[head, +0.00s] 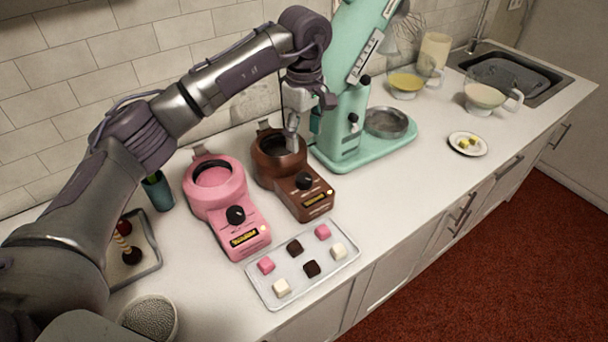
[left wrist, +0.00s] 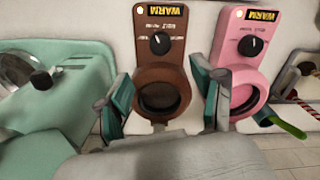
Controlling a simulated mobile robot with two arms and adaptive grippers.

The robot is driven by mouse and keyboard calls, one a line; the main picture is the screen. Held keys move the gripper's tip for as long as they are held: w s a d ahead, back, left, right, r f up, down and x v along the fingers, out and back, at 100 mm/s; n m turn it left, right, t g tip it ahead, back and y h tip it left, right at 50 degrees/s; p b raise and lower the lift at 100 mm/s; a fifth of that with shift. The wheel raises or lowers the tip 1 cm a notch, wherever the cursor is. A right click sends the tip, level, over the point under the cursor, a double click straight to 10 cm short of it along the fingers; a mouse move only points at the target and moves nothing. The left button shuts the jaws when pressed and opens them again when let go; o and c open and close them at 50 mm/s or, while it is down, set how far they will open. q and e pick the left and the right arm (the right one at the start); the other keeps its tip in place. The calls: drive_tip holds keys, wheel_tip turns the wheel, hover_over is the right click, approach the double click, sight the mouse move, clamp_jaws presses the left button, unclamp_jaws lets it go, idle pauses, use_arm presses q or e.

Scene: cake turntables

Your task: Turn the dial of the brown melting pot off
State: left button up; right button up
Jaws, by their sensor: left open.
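The brown melting pot (head: 313,203) stands on the counter between the pink pot and the green mixer. Its black dial (head: 303,180) is on the sloping front panel, with a lit yellow display below it. The left wrist view shows the brown pot (left wrist: 174,75) upside down, its dial (left wrist: 160,43) and its display reading WARM. My left gripper (head: 303,132) is above the back of the brown pot, over its bowl, apart from the dial. In the left wrist view its open, empty fingers (left wrist: 165,100) stand either side of the bowl. My right gripper is in neither view.
A pink melting pot (head: 214,194), also reading WARM, is close on the left. The green mixer (head: 343,152) stands close on the right. A tray (head: 287,298) of small cubes lies in front. Counter right of the tray is clear.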

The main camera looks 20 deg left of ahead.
sight(304, 177)
use_arm(q)
wheel_tip(304, 177, down, 11)
drive_tip(key=p, duration=0.3)
drive_tip(key=shift+f, duration=0.5)
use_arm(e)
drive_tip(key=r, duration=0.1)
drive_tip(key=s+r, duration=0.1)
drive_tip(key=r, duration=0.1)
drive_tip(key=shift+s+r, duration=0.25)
